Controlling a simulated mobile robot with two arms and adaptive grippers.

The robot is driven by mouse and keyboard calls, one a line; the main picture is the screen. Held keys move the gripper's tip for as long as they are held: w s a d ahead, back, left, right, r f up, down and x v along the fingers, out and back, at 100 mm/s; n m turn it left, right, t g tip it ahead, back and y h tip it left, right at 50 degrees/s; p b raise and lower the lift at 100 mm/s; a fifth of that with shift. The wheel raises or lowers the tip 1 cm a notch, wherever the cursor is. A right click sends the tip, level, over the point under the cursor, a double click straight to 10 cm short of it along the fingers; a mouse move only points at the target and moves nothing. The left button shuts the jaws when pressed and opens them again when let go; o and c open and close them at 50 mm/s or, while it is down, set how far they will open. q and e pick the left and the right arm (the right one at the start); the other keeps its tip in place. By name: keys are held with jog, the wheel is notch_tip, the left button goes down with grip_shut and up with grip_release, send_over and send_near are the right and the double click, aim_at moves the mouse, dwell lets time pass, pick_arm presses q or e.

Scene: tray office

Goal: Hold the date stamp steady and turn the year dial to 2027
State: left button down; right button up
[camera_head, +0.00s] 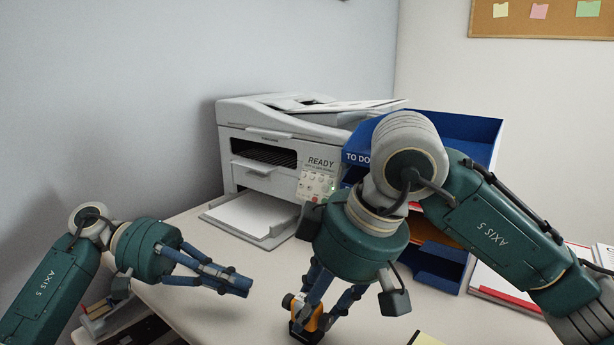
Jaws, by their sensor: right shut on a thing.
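The date stamp (308,323), orange and black, stands on the desk near its front. My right gripper (315,308) reaches down over it and is shut on it, one finger on each side. The stamp's year dial and its digits cannot be made out at this size. My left gripper (238,284) is to the left of the stamp, above the desk, and points right towards it. It touches nothing that I can see. Its fingers lie close together in this view, and any gap between them is unclear.
A grey printer (262,140) with paper in its tray stands behind. A blue letter tray (470,127) marked "TO DO" is partly hidden by my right arm. Papers with a red edge (505,296) lie at the right, and a yellow note (426,339) at the front.

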jog(key=o, duration=1.3)
